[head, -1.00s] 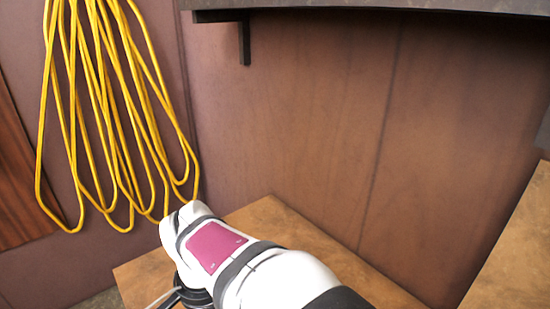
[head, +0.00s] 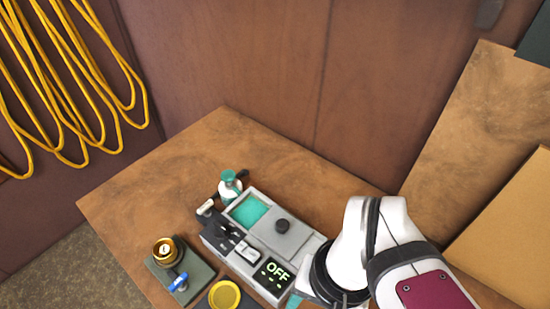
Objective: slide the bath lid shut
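The bath (head: 218,244) is a grey box on the wooden bench, with a dark display reading OFF on its front. Its grey lid (head: 270,240) has a dark round knob (head: 282,226) and covers the middle and right of the top. The left part is uncovered and shows teal liquid (head: 248,209). My white arm comes in from the right, and its wrist stands over or beside the bath's right end, hiding part of it. My gripper's fingers do not show.
A teal-and-white bottle (head: 230,187) stands behind the bath's left end. A dark plate with a brass round part and a blue piece (head: 178,281) lies at front left. A yellow round dish (head: 224,295) is in front. Bare wood (head: 150,195) lies at left.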

